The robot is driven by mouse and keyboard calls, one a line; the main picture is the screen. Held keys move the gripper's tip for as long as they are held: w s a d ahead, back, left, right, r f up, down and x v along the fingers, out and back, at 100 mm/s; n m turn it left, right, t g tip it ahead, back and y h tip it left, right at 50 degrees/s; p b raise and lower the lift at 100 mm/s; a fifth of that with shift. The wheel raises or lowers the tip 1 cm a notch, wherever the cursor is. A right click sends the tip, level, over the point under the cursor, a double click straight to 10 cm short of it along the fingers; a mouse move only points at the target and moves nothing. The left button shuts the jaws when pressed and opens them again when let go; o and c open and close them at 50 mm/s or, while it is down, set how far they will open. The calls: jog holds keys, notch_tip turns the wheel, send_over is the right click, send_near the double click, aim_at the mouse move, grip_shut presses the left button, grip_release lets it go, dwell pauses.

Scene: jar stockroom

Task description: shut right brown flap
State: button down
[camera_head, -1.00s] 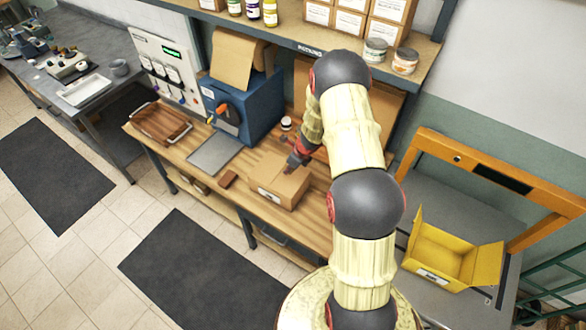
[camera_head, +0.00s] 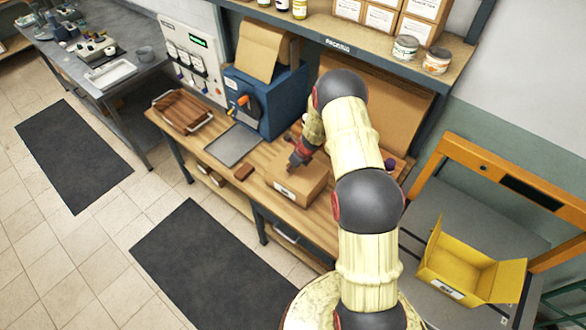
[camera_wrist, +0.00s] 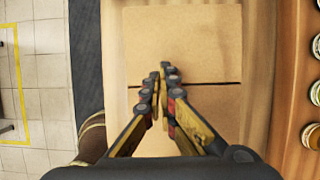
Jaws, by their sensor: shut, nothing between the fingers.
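The brown cardboard box (camera_head: 311,188) stands on the wooden bench, with a pale label on its front side. From the wrist, its top shows two flaps lying flat, an upper one (camera_wrist: 205,40) and a lower one (camera_wrist: 225,115). A thin dark seam runs between them. My gripper (camera_head: 293,164) is over the box top; in the wrist view its fingers (camera_wrist: 162,72) are together, empty, and cross the seam. I cannot tell whether the fingertips touch the cardboard. My fingers hide the middle of the seam, and my arm hides part of the bench behind.
A blue machine (camera_head: 275,105), a grey plate (camera_head: 233,145) and a brown tray (camera_head: 183,112) are on the bench. Several jar lids (camera_wrist: 314,92) line the wrist view's right edge.

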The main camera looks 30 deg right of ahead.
jog(key=shift+w+f, duration=0.15)
jog(key=shift+f, duration=0.35)
dwell(0.4)
jog(key=shift+r+p, duration=0.55)
jog(key=shift+r, duration=0.4)
notch_tip(320, 180, up, 4)
jog(key=shift+f+p, duration=0.2)
jog(key=shift+p, duration=0.95)
jog(key=w+a+r, duration=0.3)
jog(key=w+r, duration=0.3)
jog(key=r, duration=0.1)
jog(key=shift+w, duration=0.25)
